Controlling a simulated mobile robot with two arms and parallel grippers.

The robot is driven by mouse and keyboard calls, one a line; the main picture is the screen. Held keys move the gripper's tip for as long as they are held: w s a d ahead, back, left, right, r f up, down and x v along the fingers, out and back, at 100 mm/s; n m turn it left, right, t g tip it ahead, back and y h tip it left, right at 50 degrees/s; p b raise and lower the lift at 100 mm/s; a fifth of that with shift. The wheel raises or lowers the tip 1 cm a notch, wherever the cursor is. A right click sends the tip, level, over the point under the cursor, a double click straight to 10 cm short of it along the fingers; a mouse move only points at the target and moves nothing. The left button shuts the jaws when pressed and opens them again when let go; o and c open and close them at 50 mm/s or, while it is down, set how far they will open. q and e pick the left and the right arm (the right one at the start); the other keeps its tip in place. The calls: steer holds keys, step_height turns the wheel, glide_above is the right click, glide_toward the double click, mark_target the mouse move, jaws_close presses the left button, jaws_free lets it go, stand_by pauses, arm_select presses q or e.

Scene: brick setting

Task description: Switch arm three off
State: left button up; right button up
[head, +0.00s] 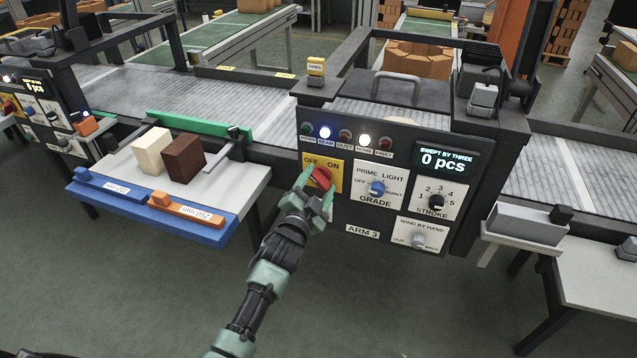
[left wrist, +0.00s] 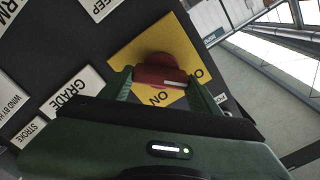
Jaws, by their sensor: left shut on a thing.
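The ARM 3 panel (head: 355,232) faces me at the centre of the head view. Its yellow switch plate (head: 335,168), marked OFF at left and ON at right, carries a red rotary knob (head: 320,176). My left gripper (head: 319,190) is shut on this red knob, with one green finger at each side of it. In the left wrist view the knob (left wrist: 160,72) sits between the fingers, over the yellow plate (left wrist: 128,52). A white mark shows on the knob; which label it points at I cannot tell. My right gripper is not in view.
The panel also has a blue GRADE knob (head: 377,188), a black STROKE knob (head: 437,202) and a display (head: 446,158) reading 0 pcs. The BEAM and HOME lamps are lit. Left, a table (head: 235,190) bears a cream block (head: 152,151) and a brown block (head: 184,158).

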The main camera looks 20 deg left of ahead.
arm_select(q)
steer(key=shift+f, duration=0.15)
steer(key=o, duration=1.4)
steer(key=shift+s, duration=0.1)
steer(key=s, duration=0.7)
steer(key=shift+s+a+b, duration=0.1)
steer(key=shift+s+b, duration=0.25)
